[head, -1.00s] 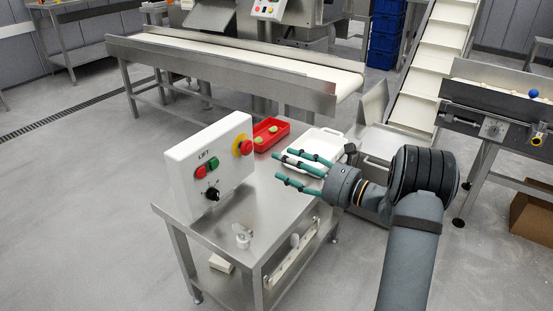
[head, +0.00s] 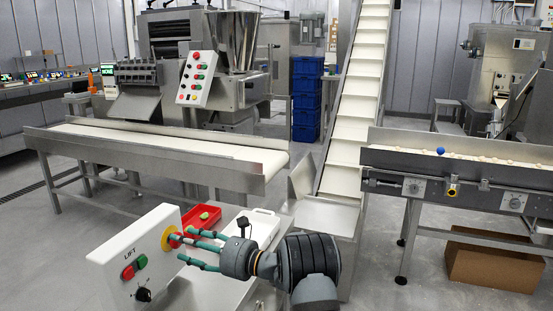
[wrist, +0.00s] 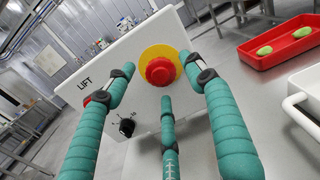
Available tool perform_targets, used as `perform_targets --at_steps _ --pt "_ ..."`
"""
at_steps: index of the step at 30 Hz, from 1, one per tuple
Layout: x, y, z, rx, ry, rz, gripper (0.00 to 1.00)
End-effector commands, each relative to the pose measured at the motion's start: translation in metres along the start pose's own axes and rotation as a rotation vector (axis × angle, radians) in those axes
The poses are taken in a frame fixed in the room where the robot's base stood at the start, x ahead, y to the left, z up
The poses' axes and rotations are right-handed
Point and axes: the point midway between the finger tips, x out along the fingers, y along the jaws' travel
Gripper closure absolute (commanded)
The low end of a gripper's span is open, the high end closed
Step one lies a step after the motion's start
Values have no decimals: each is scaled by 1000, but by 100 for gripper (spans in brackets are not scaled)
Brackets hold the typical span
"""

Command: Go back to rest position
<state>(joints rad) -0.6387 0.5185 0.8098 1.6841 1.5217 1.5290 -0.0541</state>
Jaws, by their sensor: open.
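My gripper (head: 190,246) has teal fingers and is at the end of my arm, low in the head view. Its fingers are spread open and hold nothing. They point left at the white LIFT control box (head: 112,255). In the wrist view the fingers (wrist: 165,85) frame the red mushroom button on its yellow disc (wrist: 160,70). I cannot tell from these frames whether a fingertip touches the box. The box also carries a red button, a green button and a black knob (head: 143,294).
A red tray (head: 193,217) with green pasta pieces stands behind the box. A white tray (head: 262,222) is beside my gripper. Conveyors stand behind and to the right, with a blue ball (head: 440,151) on the right one. A cardboard box (head: 490,266) is on the floor.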

Motion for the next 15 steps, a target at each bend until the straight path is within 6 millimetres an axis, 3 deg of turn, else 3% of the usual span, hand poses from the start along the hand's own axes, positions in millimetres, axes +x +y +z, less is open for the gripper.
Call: perform_targets --at_steps 3,15 --pt "23 1 0 0 -2 2 46" --pt "21 0 1 247 0 0 46"
